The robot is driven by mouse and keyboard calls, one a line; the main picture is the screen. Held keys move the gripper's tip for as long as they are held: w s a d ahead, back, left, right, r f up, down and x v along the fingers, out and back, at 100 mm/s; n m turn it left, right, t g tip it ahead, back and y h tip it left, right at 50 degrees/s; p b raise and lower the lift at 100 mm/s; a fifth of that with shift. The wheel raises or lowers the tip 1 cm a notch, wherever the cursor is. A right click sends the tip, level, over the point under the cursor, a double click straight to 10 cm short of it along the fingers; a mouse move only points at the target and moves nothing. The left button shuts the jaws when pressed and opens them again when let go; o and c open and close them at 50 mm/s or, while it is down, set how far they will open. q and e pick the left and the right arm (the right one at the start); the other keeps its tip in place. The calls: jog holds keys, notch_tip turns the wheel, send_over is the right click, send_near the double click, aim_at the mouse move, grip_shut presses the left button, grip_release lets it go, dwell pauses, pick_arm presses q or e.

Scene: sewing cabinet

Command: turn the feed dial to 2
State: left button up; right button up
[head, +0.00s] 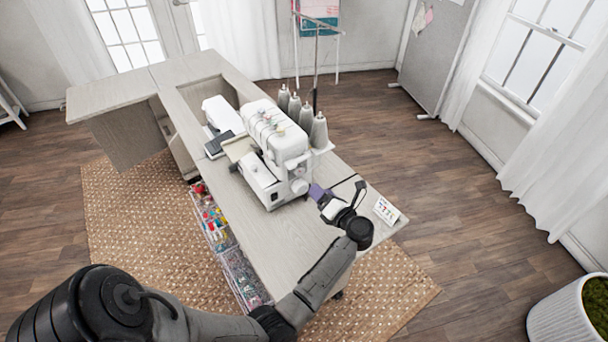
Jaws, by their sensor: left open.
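The white serger (272,150) stands on the cabinet top. A round pale knob or wheel (299,186) shows low on its right end; I cannot tell whether it is the feed dial, and no numbers are readable. My left gripper (314,190) reaches in from the front right. Its purple-grey fingers are close beside the knob. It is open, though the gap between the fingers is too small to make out. I cannot tell whether it touches the machine. My right gripper is not in view.
Several grey thread cones (301,112) stand behind the serger under a tall thread stand (316,60). A second white machine (218,115) sits at the left. The front cabinet top is clear.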

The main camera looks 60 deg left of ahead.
aim_at(301, 172)
pick_arm(q)
jog(key=a, duration=0.9)
jog(key=shift+s+a, duration=0.25)
jog(key=shift+s, duration=0.05)
jog(key=shift+c, duration=0.2)
